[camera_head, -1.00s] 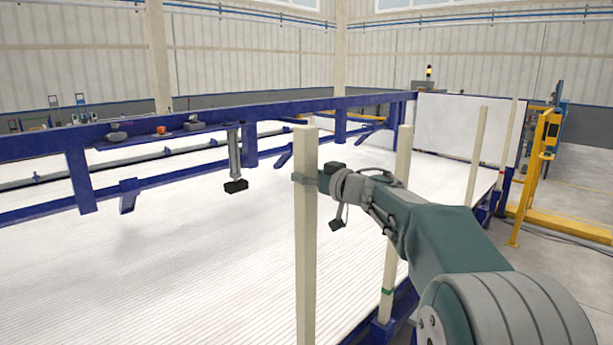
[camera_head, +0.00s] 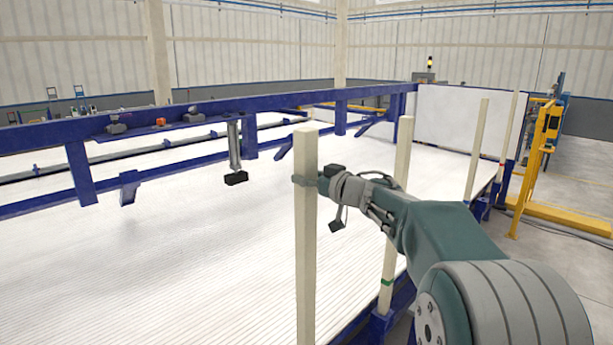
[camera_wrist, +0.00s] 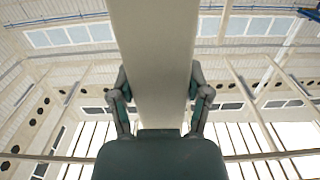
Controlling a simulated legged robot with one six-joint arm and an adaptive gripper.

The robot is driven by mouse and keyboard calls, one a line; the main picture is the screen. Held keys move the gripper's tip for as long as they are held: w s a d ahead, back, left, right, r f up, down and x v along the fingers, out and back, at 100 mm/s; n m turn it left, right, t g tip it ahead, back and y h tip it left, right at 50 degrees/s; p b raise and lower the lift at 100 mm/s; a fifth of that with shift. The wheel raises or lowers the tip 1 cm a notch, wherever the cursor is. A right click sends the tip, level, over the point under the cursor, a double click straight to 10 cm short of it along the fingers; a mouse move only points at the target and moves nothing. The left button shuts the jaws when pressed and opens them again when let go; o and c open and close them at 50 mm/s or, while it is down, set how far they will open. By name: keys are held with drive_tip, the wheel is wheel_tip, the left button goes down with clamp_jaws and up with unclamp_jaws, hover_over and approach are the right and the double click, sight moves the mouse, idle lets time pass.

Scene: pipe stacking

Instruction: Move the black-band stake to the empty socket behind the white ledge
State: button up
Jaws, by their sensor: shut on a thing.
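My gripper (camera_head: 307,181) is shut on a pale, square-section stake (camera_head: 306,255), which stands nearly upright at the middle of the head view. Its lower end runs out of the bottom of the picture. No black band shows on the visible part. In the wrist view, the two fingers of my gripper (camera_wrist: 160,88) close on both sides of the stake (camera_wrist: 153,35). I cannot make out an empty socket; the near edge of the blue frame is partly hidden by my arm and the stake.
A stake with a green band (camera_head: 401,155) stands just behind my arm. Another pale stake (camera_head: 476,150) and one with a red band (camera_head: 513,130) stand farther right. A white ribbed bed (camera_head: 150,270) fills the left, below a blue beam (camera_head: 210,113). A white panel (camera_head: 455,122) stands behind.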

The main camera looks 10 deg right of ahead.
idle(0.4)
drive_tip(key=shift+f, duration=1.05)
drive_tip(key=o, duration=1.4)
drive_tip(key=shift+c, duration=0.2)
drive_tip(key=shift+f, duration=0.1)
drive_tip(key=shift+f, duration=0.15)
drive_tip(key=v, duration=1.2)
